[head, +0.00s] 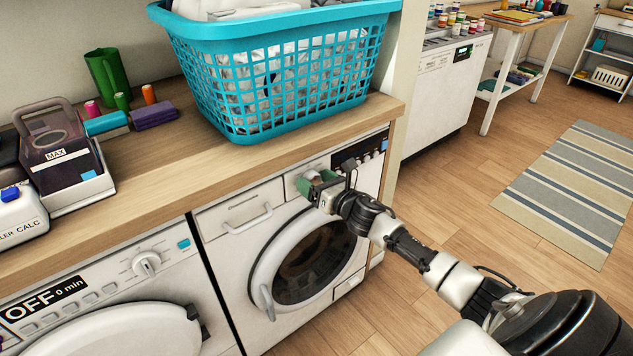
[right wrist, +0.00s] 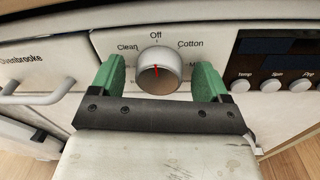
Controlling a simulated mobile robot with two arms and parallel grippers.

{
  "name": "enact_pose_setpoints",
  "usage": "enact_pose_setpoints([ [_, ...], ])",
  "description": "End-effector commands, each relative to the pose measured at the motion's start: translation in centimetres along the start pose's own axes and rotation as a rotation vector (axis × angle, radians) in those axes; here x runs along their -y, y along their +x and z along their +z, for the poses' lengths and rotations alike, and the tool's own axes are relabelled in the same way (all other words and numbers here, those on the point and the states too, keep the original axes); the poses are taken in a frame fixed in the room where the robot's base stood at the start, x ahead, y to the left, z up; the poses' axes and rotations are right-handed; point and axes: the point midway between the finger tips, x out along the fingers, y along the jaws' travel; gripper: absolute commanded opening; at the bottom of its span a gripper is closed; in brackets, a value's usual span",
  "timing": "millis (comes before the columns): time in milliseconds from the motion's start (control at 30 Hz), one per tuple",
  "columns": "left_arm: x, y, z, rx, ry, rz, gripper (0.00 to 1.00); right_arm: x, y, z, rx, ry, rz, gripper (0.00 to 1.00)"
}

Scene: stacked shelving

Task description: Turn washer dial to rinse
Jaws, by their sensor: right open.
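The washer dial (right wrist: 157,82) is a round silver-white knob on the right-hand washer's (head: 232,240) front panel. In the right wrist view its red mark points up toward "Off". "Clean" is printed to its left and "Cotton" to its right; other labels are partly hidden, and I read no "rinse". My right gripper (head: 318,184) is at this panel, with one green finger on each side of the dial. The fingers are open, with a gap visible between each finger and the knob. In the head view the gripper largely hides the dial. My left gripper is not in view.
Buttons labelled "Temp" and "Spin" (right wrist: 277,86) sit right of the dial under a dark display. A drawer handle (right wrist: 45,92) is to its left. The wooden countertop (head: 165,165) overhangs above, carrying a turquoise laundry basket (head: 275,85). Another washer (head: 110,300) stands left; open floor lies right.

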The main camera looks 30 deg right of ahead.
Motion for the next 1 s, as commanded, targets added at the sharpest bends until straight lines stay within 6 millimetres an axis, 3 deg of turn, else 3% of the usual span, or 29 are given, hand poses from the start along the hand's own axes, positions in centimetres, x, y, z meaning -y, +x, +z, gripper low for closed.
enact_pose_setpoints([
  [67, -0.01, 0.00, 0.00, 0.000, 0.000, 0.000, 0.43, -0.01, -0.02, -0.01, 0.000, 0.000, 0.000, 0.77],
  [400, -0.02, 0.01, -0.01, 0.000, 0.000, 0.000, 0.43, 0.00, -0.04, -0.01, 0.000, 0.001, 0.000, 0.28],
  [733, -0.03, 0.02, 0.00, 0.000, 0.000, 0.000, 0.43, 0.04, -0.05, -0.03, 0.004, 0.055, 0.000, 0.28],
  [1000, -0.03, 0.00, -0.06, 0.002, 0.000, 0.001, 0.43, 0.09, -0.04, -0.11, 0.016, 0.236, 0.002, 0.28],
])
